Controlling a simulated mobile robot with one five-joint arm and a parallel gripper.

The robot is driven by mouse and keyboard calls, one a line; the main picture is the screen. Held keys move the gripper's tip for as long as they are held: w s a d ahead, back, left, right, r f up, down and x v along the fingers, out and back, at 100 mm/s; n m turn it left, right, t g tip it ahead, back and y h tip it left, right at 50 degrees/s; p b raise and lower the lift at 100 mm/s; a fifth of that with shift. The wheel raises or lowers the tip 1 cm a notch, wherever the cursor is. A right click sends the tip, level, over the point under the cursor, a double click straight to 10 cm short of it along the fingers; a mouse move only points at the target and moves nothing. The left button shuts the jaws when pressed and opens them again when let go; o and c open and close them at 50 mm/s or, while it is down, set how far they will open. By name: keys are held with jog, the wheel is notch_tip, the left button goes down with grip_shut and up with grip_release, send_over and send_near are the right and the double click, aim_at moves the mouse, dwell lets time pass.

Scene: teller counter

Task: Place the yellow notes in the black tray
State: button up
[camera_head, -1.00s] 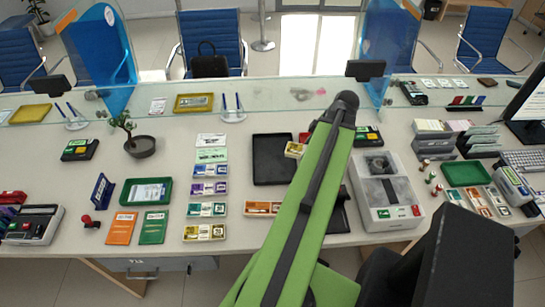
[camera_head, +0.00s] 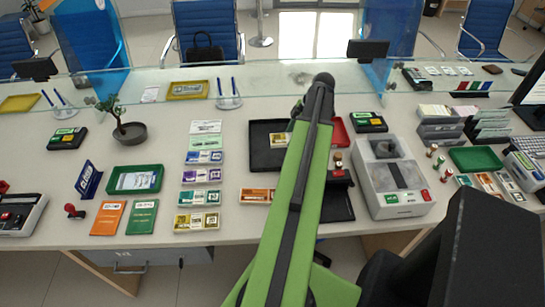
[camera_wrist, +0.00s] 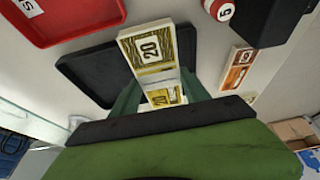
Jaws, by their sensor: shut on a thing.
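The bundle of yellow notes (camera_wrist: 151,50), marked 20, is between the jaws of my gripper (camera_wrist: 158,92) in the wrist view. The jaws are shut on it. The black tray (camera_wrist: 88,68) lies beneath and behind the notes there. In the head view, the yellow notes (camera_head: 279,140) show just left of my green arm, over the right part of the black tray (camera_head: 262,160). My arm hides the gripper and the tray's right edge. I cannot tell whether the notes touch the tray floor. Another yellow bundle (camera_head: 197,222) lies at the front of the row of notes.
A red tray (camera_wrist: 70,15) lies near the black tray. Orange notes (camera_head: 255,196) lie in front of it. A grey machine (camera_head: 392,185) stands to the right, with coin rolls nearby. A glass screen (camera_head: 300,82) runs along the back of the counter.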

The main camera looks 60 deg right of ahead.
aim_at(277, 140)
jog(key=w+a+f+b, duration=0.2)
jog(key=w+a+f, duration=0.1)
jog(key=w, duration=0.1)
jog(key=shift+w+a+f+b, duration=0.1)
jog(key=shift+a+f+b, duration=0.2)
jog(key=shift+a+f, duration=0.1)
jog(key=shift+w+a, duration=0.2)
jog(key=shift+w, duration=0.1)
notch_tip(277, 140, down, 4)
jog(key=b, duration=0.4)
jog(key=shift+f, duration=0.2)
jog(key=shift+r, duration=0.2)
jog(key=shift+f, duration=0.15)
jog(key=o, duration=1.6)
